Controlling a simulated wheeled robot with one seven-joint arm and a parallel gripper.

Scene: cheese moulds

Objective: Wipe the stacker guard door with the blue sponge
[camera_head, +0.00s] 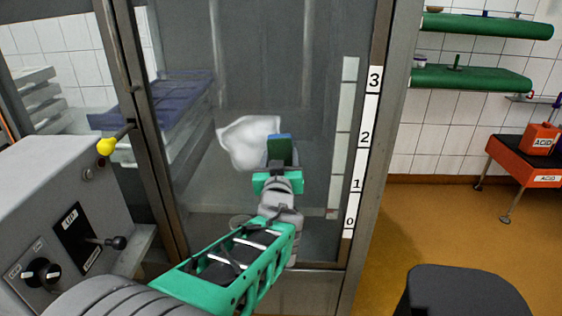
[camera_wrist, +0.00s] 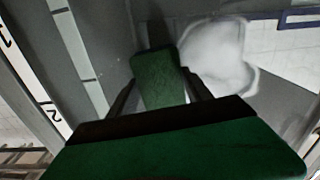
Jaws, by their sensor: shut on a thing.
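The stacker guard door (camera_head: 275,60) is a tall grey see-through panel in a metal frame, and it stands upright in front of me. A white, irregular patch (camera_head: 240,148) shows on or behind its pane; it also shows in the wrist view (camera_wrist: 212,60). My gripper (camera_head: 278,170) is shut on the sponge (camera_head: 280,149), which has a blue side and a green side. In the wrist view the sponge's green face (camera_wrist: 158,78) shows between the fingers. The sponge is beside the patch's lower right; I cannot tell whether it touches the pane.
A grey control box (camera_head: 60,215) with a lever and knobs stands at the left. A numbered strip (camera_head: 364,135) runs up the right side. A red table (camera_head: 525,155) and a dark seat (camera_head: 455,292) are at the right.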

